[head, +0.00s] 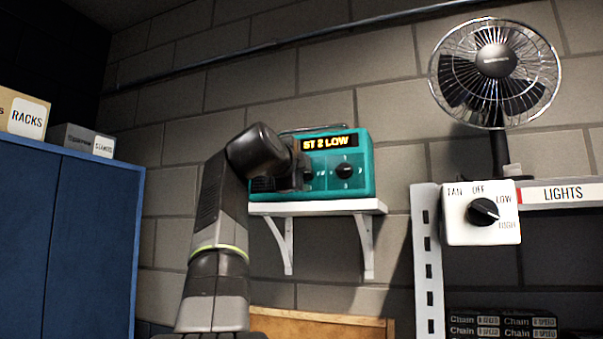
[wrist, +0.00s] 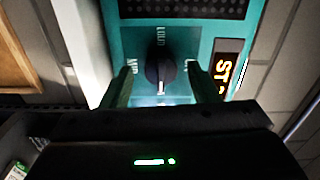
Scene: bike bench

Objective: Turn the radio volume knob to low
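The teal radio (head: 361,152) sits on a white wall shelf. Its lit display (head: 328,143) reads "ST 2 LOW" and also shows in the wrist view (wrist: 226,72). In the wrist view a dark knob (wrist: 160,73) has "LOUD" above it and "MID" to its left; the label on its right is partly hidden by a finger. My gripper (wrist: 160,70) is open, with one finger on each side of the knob; I cannot tell whether they touch it. In the head view my gripper (head: 302,168) covers the radio's left part, while another dark knob (head: 345,171) is visible.
The white shelf (head: 318,208) stands on two brackets. A fan (head: 495,62) and a white fan-switch box (head: 481,213) are at the right. A blue cabinet (head: 70,240) with boxes on top stands at the left.

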